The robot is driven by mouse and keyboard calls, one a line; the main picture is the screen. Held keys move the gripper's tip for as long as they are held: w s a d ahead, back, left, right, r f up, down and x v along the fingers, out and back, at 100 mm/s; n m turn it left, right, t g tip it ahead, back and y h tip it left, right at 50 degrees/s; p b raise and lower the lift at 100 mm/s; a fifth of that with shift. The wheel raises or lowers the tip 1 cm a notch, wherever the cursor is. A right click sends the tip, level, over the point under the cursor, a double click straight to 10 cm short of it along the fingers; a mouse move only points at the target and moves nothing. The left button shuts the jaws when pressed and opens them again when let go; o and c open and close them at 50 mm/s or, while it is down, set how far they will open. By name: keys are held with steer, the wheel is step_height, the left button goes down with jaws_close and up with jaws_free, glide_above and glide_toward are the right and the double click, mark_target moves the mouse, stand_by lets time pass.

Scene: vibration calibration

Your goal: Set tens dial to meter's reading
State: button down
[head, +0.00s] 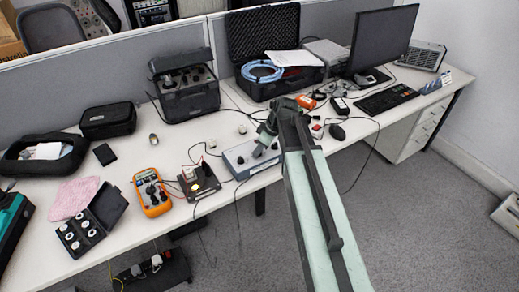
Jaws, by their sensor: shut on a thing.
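A grey-blue box (238,171) with dark dials on its top stands at the front edge of the table. My gripper (260,149) reaches down onto the right part of this box and is shut on a dial there. The gripper hides that dial and its marks, so I cannot tell which dial it is or where it points. Another dial (240,160) shows to its left. An orange handheld meter (152,192) lies further left on the table. Its display is too small to read. A dark unit (198,180) with a small panel stands between the meter and the box.
Thin leads run over the table (225,200) around the box. An open black case (270,85) and a black instrument (185,88) stand behind. A small case of round pieces (88,232) lies front left.

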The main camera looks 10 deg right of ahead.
mark_target(267, 156)
steer(key=shift+w+n+g, duration=0.1)
steer(key=shift+n+g, duration=0.2)
steer(key=shift+n, duration=0.7)
steer(key=c, duration=1.2)
jaws_free()
steer(key=p+v, duration=0.7)
steer(key=shift+d+r, duration=0.3)
